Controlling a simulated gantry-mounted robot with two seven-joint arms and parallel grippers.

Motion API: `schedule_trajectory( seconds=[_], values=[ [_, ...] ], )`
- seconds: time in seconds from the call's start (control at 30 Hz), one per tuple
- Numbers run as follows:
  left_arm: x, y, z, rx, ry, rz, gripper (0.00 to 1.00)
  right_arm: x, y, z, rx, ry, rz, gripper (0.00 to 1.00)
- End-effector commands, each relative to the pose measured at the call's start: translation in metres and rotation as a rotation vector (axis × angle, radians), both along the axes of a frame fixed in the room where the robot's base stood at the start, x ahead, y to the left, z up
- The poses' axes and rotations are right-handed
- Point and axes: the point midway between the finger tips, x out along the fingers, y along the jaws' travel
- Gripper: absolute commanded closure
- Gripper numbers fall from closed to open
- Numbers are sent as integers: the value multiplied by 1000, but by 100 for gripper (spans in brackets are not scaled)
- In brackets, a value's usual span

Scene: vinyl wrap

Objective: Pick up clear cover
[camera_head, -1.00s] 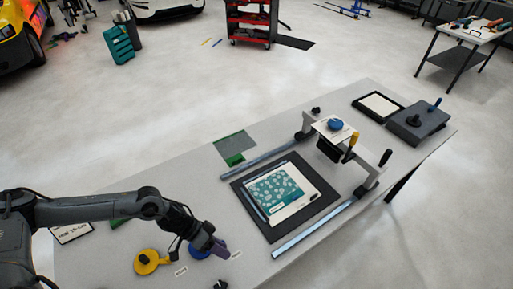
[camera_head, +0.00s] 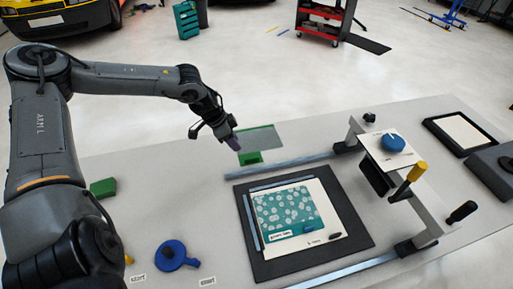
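The clear cover seems to be the thin grey-green see-through sheet (camera_head: 265,137) lying flat at the table's far edge. A green block or tab (camera_head: 250,158) sits at its near edge. My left gripper (camera_head: 232,143) is just left of the sheet, pointing down, with its purplish tip close to the sheet's left edge. I cannot tell whether it touches, or how far its fingers are apart. Nothing is visibly held. My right gripper is out of view.
A black mat (camera_head: 352,222) holds a teal printed card (camera_head: 287,209). A metal rail (camera_head: 285,164) runs between mat and sheet. A bridge frame with a blue knob (camera_head: 393,143) stands right. A blue disc (camera_head: 171,255) and green block (camera_head: 103,187) lie left.

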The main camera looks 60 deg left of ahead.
Motion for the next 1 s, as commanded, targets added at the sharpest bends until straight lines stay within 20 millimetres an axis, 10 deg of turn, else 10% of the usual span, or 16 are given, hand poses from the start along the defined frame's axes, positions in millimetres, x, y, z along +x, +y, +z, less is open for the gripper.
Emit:
schedule_trajectory(
  seconds=[1.0],
  values=[
    [27, -13, -80, -2, 1, 0, 64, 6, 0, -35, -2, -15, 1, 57]
  ],
)
